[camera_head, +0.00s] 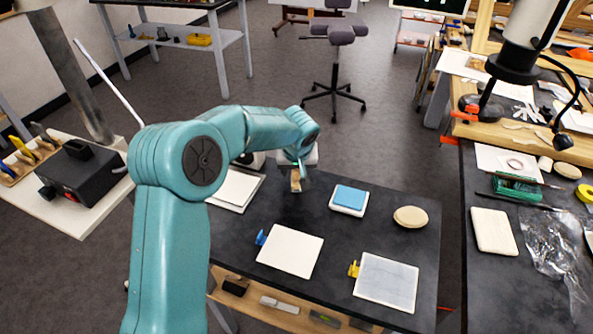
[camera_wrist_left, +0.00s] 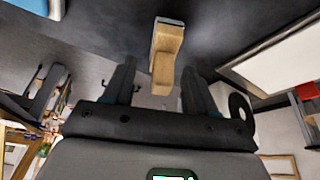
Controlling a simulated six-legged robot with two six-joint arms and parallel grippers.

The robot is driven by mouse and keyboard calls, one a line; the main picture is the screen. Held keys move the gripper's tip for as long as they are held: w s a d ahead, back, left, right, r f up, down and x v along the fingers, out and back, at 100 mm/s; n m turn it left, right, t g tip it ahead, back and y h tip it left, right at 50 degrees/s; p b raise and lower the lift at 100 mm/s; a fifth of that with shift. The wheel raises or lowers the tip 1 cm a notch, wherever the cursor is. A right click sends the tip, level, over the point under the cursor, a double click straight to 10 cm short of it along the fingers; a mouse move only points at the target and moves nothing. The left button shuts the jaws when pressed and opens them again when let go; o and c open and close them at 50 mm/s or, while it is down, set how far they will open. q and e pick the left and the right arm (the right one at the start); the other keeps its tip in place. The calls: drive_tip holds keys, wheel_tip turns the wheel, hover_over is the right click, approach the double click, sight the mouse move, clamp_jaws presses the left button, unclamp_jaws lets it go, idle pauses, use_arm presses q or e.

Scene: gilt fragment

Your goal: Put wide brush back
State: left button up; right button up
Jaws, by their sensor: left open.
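A pale wooden piece, likely the wide brush (camera_head: 296,183), shows on the dark table just below my left gripper (camera_head: 297,168). In the left wrist view the wooden piece (camera_wrist_left: 166,48) lies between the two dark fingers of the left gripper (camera_wrist_left: 159,70). The fingers stand apart, with a gap on each side of the wood. The arm and wrist cover part of the brush in the head view, and its bristles cannot be made out. My right gripper is not in view.
The dark table holds a white panel (camera_head: 290,252), a framed pale panel (camera_head: 386,281), a blue pad (camera_head: 349,196), an oval pale block (camera_head: 410,217) and a white sheet (camera_head: 233,188). A cluttered bench stands right; a black box (camera_head: 83,172) stands left.

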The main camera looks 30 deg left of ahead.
use_arm(q)
drive_tip(key=v, duration=1.1)
drive_tip(key=shift+b, duration=0.35)
drive_tip(key=shift+f, duration=0.15)
